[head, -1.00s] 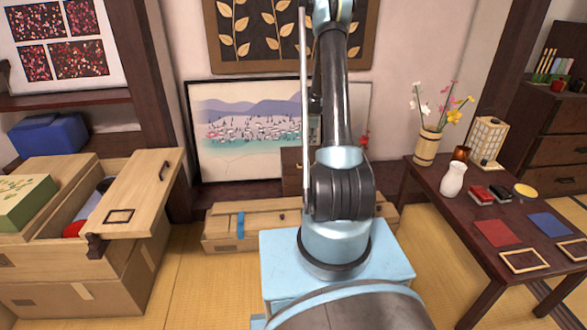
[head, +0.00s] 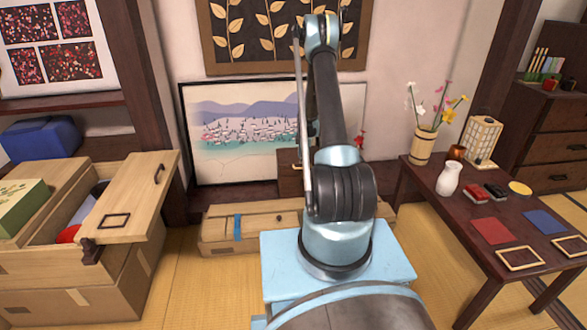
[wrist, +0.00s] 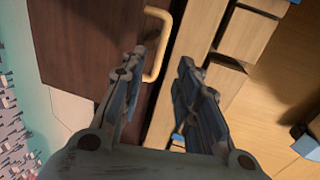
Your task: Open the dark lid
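The dark lid (wrist: 85,50) is a dark brown panel with a pale, curved handle (wrist: 165,45), seen close in the wrist view. My gripper (wrist: 162,64) is open, with its two fingers apart and the near end of the handle showing between the fingertips. I cannot tell whether a finger touches the handle. In the head view, part of a small dark brown box (head: 289,183) shows low by the wall behind my arm. My gripper is hidden there by my arm.
A long wooden box (head: 218,232) lies on the tatami before the dark box. A landscape picture (head: 235,120) leans behind. An open wooden chest (head: 115,255) stands left. A dark low table (head: 450,215) with a vase and flowers stands right. Tatami shows between them.

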